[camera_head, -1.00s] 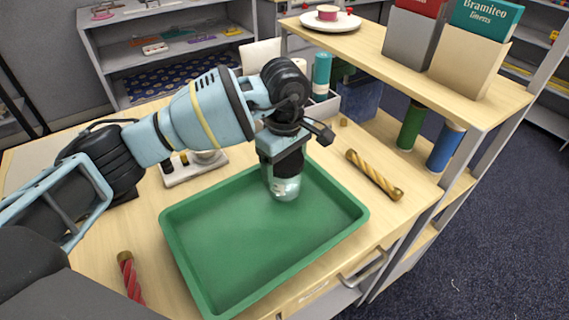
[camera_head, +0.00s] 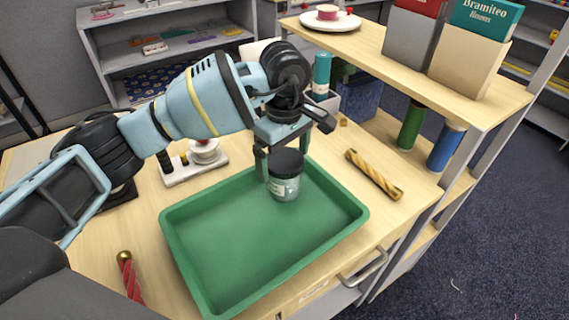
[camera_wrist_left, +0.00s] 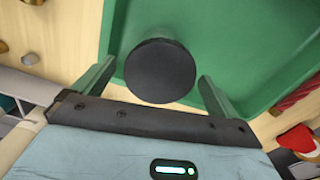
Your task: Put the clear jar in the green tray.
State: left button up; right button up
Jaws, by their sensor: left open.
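The clear jar (camera_head: 286,185) with a black lid stands upright in the green tray (camera_head: 215,245), near the tray's back edge. My left gripper (camera_head: 284,168) is open just above and around the jar's lid, with a finger to either side. In the left wrist view the round black lid (camera_wrist_left: 160,71) lies between the spread fingers of the left gripper (camera_wrist_left: 157,90), with gaps on both sides. The green tray (camera_wrist_left: 225,40) fills much of that view. My right gripper is not in view.
A gold twisted rod (camera_head: 374,174) lies right of the tray, and a red twisted rod (camera_head: 130,277) lies left of it. A white stand with a small cup (camera_head: 204,152) is behind the tray. A raised shelf (camera_head: 440,90) borders the right. Most of the tray floor is clear.

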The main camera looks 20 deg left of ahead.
pick_arm(q)
notch_tip(320, 180, up, 9)
jog(key=shift+r, duration=0.2)
jog(key=shift+s+f, duration=0.1)
jog(key=shift+f, duration=0.05)
dwell(0.3)
